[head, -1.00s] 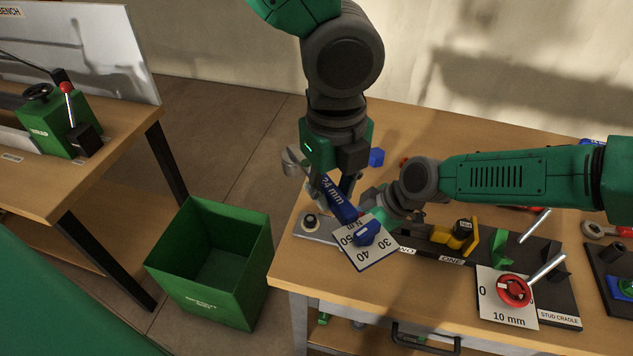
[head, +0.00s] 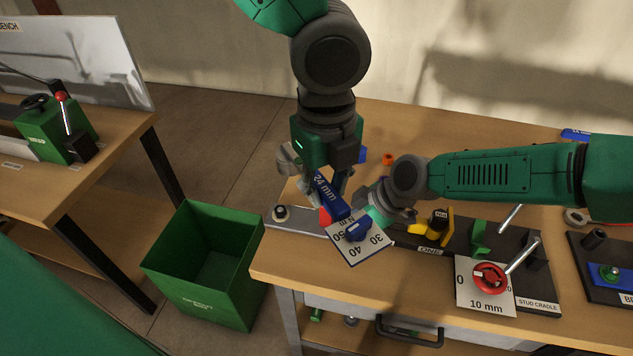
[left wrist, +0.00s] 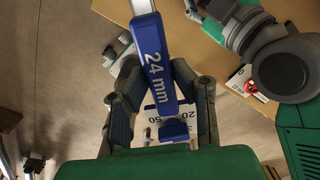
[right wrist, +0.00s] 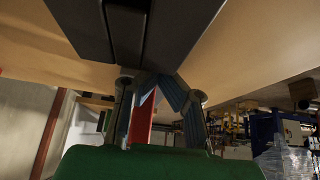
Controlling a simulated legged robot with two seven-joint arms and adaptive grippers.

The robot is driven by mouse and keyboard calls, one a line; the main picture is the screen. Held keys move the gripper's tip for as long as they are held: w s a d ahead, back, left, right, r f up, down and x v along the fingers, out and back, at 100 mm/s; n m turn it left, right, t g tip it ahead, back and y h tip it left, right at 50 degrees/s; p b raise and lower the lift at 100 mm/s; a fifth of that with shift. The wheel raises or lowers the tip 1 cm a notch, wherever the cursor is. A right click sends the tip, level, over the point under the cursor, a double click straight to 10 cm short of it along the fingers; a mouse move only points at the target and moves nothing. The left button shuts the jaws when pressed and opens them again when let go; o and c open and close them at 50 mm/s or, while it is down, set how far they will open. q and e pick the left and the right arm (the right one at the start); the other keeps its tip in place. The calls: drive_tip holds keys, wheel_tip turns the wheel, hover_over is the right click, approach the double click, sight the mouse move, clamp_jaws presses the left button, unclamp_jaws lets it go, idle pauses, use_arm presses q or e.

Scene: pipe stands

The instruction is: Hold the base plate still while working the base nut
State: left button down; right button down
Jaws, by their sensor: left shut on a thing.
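The blue torque wrench marked 24 mm (head: 328,194) is in my left gripper (head: 335,192), which is shut on it. In the left wrist view the wrench (left wrist: 155,65) lies between both fingers. Its white scale card (head: 362,247) hangs at the near end. The grey base plate (head: 302,219) lies at the table's left edge, its left end over the edge. The base nut (head: 280,213) sits on that end, clear of the wrench.
A green bin (head: 205,265) stands on the floor left of the table. Another bench (head: 60,185) stands at far left.

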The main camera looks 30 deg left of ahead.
drive_tip(key=shift+d+f, duration=0.2)
drive_tip(key=shift+d, duration=0.2)
drive_tip(key=shift+a+r, duration=0.1)
drive_tip(key=shift+a, duration=0.1)
drive_tip(key=c, duration=1.8)
unclamp_jaws()
drive_tip(key=shift+a, duration=0.2)
drive_tip(key=shift+o, duration=0.2)
drive_tip(key=shift+a, duration=0.4)
drive_tip(key=shift+w+d, duration=0.1)
drive_tip(key=shift+d, duration=0.15)
drive_tip(key=shift+r, duration=0.1)
drive_tip(key=v, duration=1.1)
drive_tip(key=shift+d+r, duration=0.15)
drive_tip(key=shift+r, duration=0.25)
